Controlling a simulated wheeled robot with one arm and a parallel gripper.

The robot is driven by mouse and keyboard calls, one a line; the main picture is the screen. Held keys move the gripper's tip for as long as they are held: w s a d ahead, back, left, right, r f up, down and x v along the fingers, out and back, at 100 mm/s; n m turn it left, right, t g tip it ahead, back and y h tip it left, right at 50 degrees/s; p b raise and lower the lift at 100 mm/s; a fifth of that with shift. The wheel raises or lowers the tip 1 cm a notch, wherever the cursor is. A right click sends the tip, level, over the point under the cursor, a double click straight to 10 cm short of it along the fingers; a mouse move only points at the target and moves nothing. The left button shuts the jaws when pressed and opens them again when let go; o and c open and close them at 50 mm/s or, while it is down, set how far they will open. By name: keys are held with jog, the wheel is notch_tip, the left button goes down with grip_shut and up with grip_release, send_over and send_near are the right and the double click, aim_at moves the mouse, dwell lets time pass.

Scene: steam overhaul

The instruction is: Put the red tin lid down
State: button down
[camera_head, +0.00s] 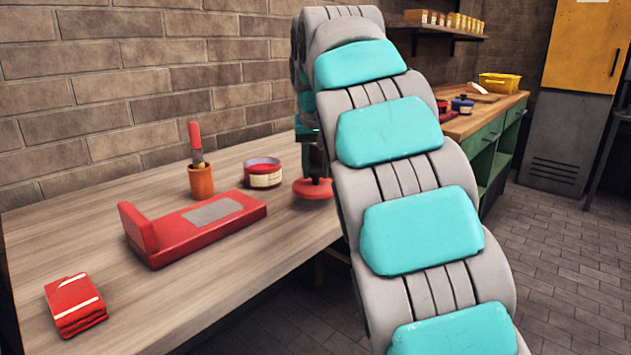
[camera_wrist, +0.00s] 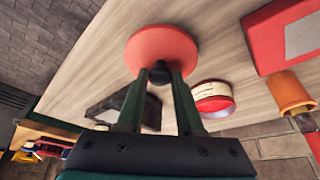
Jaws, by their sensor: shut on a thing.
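The red tin lid (camera_head: 313,189) is a round disc with a dark knob. It also shows in the wrist view (camera_wrist: 163,45). My gripper (camera_wrist: 160,76) is shut on the knob, one finger on each side. The lid looks about level, at or just above the wooden workbench (camera_head: 265,270); I cannot tell whether it touches. The red tin (camera_head: 262,174) with a cream label stands just left of the lid, apart from it, and shows in the wrist view (camera_wrist: 213,98). My arm hides part of the gripper in the head view.
An orange pot (camera_head: 201,181) with a red-handled tool stands left of the tin. A red L-shaped block (camera_head: 190,232) and folded red cloth (camera_head: 74,304) lie nearer. A dark flat thing (camera_wrist: 105,112) shows beside the fingers. Bare bench lies in front of the tin.

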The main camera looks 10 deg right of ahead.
aim_at(316, 176)
jog(key=shift+f, duration=1.75)
jog(key=shift+f, duration=0.1)
jog(key=c, duration=0.5)
grip_release()
jog(key=shift+c, duration=0.2)
jog(key=v, duration=1.2)
jog(key=shift+p, duration=0.3)
jog(key=s+f+n+g, duration=0.1)
jog(key=s+f+g, duration=0.2)
jog(key=s+f, duration=1.3)
jog(key=s+f+g, duration=0.3)
jog(key=s+f, duration=1.3)
jog(key=s, duration=0.6)
jog(key=shift+s+d+f+n+y, duration=0.3)
jog(key=shift+d+f+n, duration=0.05)
jog(key=shift+f+n, duration=0.05)
